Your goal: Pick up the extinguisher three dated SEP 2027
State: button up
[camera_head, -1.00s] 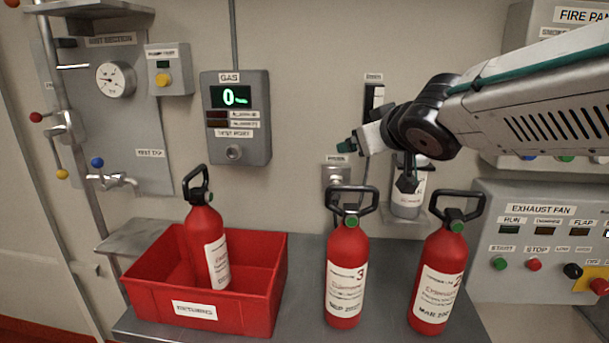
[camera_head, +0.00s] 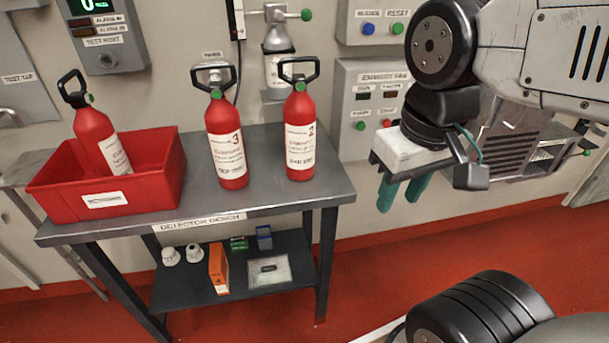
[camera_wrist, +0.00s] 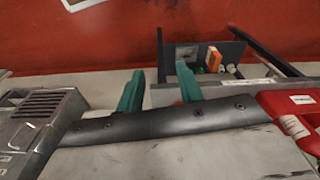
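The extinguisher numbered 3 (camera_head: 225,150) stands upright on the grey bench. It is red with a white label, a green knob and a black loop handle. Its date line is too small to read fully. The extinguisher numbered 2 (camera_head: 300,135) stands upright just right of it. Another extinguisher (camera_head: 95,135) leans in the red returns bin (camera_head: 150,195) at the left. My gripper (camera_head: 402,192) hangs right of the bench, apart from all extinguishers, its green fingers pointing down. In the wrist view the fingers (camera_wrist: 160,90) are spread with nothing between them.
The bench (camera_head: 270,195) has a lower shelf (camera_head: 205,290) with an orange box (camera_head: 218,268), white detectors and small items. A grey exhaust fan panel (camera_head: 365,100) is on the wall behind. Red floor is clear right of the bench.

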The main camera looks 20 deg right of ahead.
aim_at(222, 120)
jog(key=k, duration=0.85)
jog(key=u, duration=0.15)
